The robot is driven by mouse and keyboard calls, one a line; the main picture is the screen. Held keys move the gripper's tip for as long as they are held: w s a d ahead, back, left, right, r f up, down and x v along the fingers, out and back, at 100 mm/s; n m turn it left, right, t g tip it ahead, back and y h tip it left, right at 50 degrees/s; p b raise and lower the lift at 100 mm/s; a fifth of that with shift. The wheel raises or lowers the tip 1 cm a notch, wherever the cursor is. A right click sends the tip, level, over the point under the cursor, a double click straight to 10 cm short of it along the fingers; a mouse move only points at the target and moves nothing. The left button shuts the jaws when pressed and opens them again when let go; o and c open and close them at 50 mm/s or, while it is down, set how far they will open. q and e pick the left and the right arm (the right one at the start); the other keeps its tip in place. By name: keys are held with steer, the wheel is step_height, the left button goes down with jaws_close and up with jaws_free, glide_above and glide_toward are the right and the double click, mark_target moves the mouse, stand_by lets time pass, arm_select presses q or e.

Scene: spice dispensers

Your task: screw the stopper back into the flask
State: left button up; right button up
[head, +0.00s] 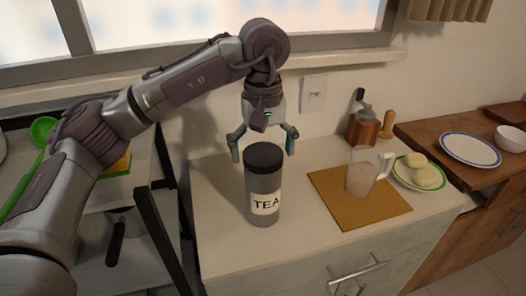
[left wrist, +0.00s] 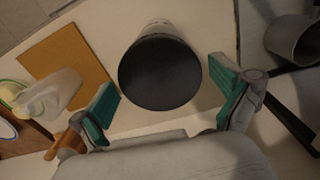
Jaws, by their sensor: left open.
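A dark cylindrical flask (head: 264,187) with a white label reading TEA stands upright on the pale counter. Its black stopper (head: 264,156) sits on top of it; whether it is screwed tight cannot be told. The stopper fills the middle of the left wrist view (left wrist: 160,73) as a dark disc. My left gripper (head: 263,150) is open and empty, pointing down just above and behind the stopper. Its green-padded fingers (left wrist: 168,108) stand apart on either side of the stopper in the left wrist view, not touching it. My right gripper is not in view.
Right of the flask, a glass pitcher (head: 361,172) stands on a brown board (head: 330,191). Beyond are a plate (head: 407,180) with round pale food, a wooden grinder (head: 363,127) and a wooden counter with a plate (head: 470,149). The counter left of the flask is clear.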

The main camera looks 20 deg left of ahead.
arm_select(q)
steer(key=n, duration=0.6)
steer(key=shift+n, duration=0.3)
steer(key=n, duration=0.5)
steer(key=shift+n, duration=0.3)
steer(key=c, duration=1.2)
steer(key=m, duration=0.7)
steer(key=shift+f, duration=0.1)
steer(key=shift+c, duration=0.2)
steer(key=o, duration=1.2)
steer(key=shift+o, duration=0.2)
